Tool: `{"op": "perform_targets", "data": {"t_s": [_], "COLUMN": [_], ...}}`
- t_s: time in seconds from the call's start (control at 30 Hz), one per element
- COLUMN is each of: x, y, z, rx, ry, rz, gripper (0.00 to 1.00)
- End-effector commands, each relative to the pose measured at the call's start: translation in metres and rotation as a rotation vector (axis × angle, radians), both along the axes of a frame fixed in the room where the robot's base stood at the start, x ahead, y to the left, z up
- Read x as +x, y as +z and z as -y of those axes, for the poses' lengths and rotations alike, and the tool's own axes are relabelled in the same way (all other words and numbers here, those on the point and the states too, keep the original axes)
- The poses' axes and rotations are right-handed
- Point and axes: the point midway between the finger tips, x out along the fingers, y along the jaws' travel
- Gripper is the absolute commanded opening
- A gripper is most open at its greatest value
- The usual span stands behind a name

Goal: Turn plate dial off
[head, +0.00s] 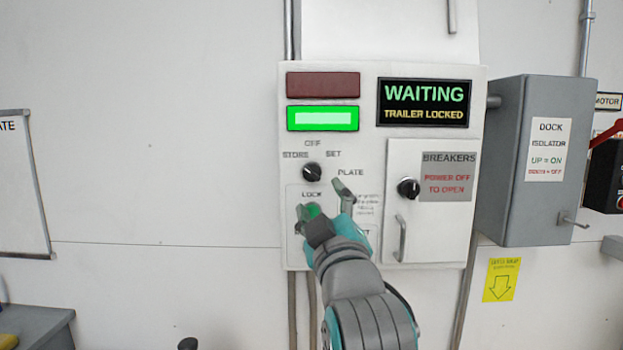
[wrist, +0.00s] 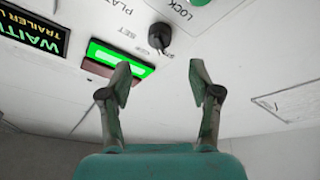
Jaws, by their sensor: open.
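The plate dial (head: 312,173) is a black round knob on the white control panel, with OFF above it, STORE at upper left and SET at upper right. I cannot tell for certain which label its pointer faces. In the wrist view the dial (wrist: 160,38) appears upside down, ahead of the gap between my fingertips. My gripper (head: 325,202) is open and empty, just below the dial in the head view, with one finger to each side. In the wrist view my gripper (wrist: 160,78) shows its fingers apart, not around the dial.
A green LOCK button (head: 313,211) sits below the dial, partly hidden by my gripper. A breaker door (head: 430,225) with a black knob (head: 408,188) and handle is to the right. A lit green lamp (head: 323,118) and WAITING display (head: 425,102) are above. A grey isolator box (head: 535,200) juts out at right.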

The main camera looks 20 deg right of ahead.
Motion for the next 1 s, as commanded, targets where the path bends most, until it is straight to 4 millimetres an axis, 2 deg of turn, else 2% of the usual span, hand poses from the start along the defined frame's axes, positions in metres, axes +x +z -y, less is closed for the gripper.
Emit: {"op": "perform_targets", "data": {"t_s": [0.2,0.4,0.6,0.9,1.0], "x": [0.038,0.065,0.077,0.078,0.078], "y": [0.012,0.020,0.024,0.025,0.024], "z": [0.006,0.009,0.011,0.012,0.011], "rx": [0.000,0.000,0.000,0.000,0.000], "ry": [-0.001,-0.001,0.000,0.000,0.000], "rz": [-0.001,-0.001,0.000,0.000,0.000], "gripper": [0.63,0.63,0.63,0.63,0.38]}}
